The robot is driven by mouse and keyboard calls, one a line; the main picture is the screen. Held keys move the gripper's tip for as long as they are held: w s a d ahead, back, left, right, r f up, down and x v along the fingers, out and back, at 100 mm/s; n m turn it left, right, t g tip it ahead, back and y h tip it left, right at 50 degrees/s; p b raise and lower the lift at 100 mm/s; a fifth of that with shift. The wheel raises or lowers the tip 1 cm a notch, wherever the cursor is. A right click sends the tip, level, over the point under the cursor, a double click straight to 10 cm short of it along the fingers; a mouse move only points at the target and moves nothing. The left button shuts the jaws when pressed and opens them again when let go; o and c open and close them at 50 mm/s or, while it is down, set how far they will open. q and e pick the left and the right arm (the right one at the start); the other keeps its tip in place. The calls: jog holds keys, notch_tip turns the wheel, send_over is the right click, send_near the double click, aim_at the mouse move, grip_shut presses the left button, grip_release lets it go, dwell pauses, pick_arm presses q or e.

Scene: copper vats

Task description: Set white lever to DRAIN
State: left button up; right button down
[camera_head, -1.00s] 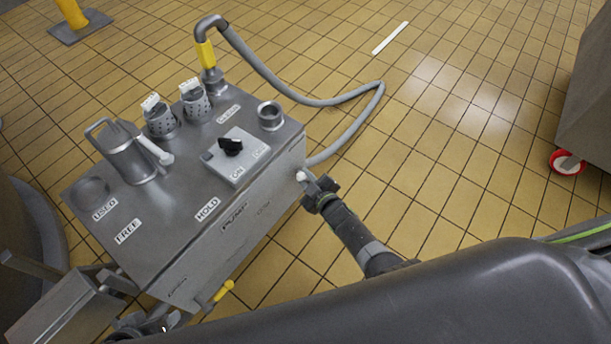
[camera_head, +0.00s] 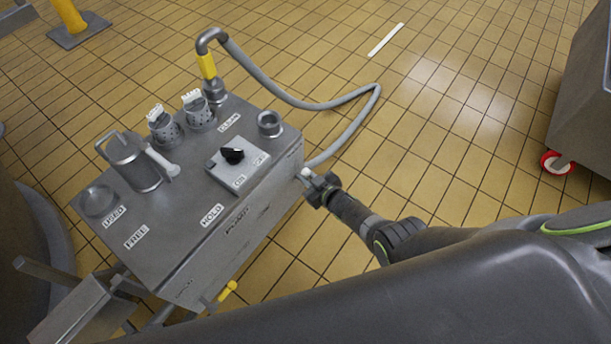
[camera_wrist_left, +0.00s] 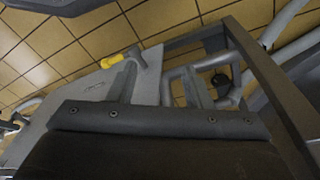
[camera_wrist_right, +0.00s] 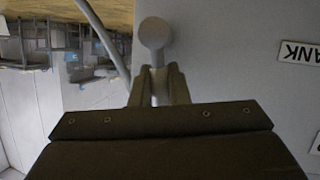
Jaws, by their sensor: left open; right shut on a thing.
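The white lever (camera_wrist_right: 155,35) shows in the right wrist view as a pale stem with a round knob, against the grey side of the metal cart. My right gripper (camera_wrist_right: 156,80) is shut on its stem, with the knob beyond the fingertips. In the head view the white knob (camera_head: 306,171) is at the cart's right side, with my right gripper (camera_head: 318,185) at it. A label (camera_wrist_right: 298,52) partly reading "ANK" is right of the lever; no DRAIN label is readable. My left gripper (camera_wrist_left: 162,80) is open and empty in the left wrist view.
The cart top (camera_head: 175,215) holds a metal jug (camera_head: 132,162), two perforated cups and a black knob switch (camera_head: 233,155). A grey hose (camera_head: 300,103) loops behind on the tiles. A yellow-handled valve (camera_head: 228,290) sticks out low in front.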

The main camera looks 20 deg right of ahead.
jog(key=shift+w+d+r+m, duration=0.1)
jog(key=shift+w+d+m, duration=0.1)
jog(key=shift+m, duration=0.2)
pick_arm(q)
jog(key=shift+s+d+f+g+p, duration=0.1)
jog(key=shift+d+f+g+p, duration=0.1)
jog(key=shift+f+g+p, duration=0.15)
pick_arm(e)
jog(key=shift+d+g+y, duration=0.15)
jog(key=shift+g+y, duration=0.15)
jog(key=shift+y, duration=0.1)
pick_arm(q)
jog(key=shift+f, duration=0.1)
pick_arm(e)
jog(key=shift+w+m, duration=0.1)
jog(key=shift+m, duration=0.2)
jog(key=c, duration=1.4)
grip_release()
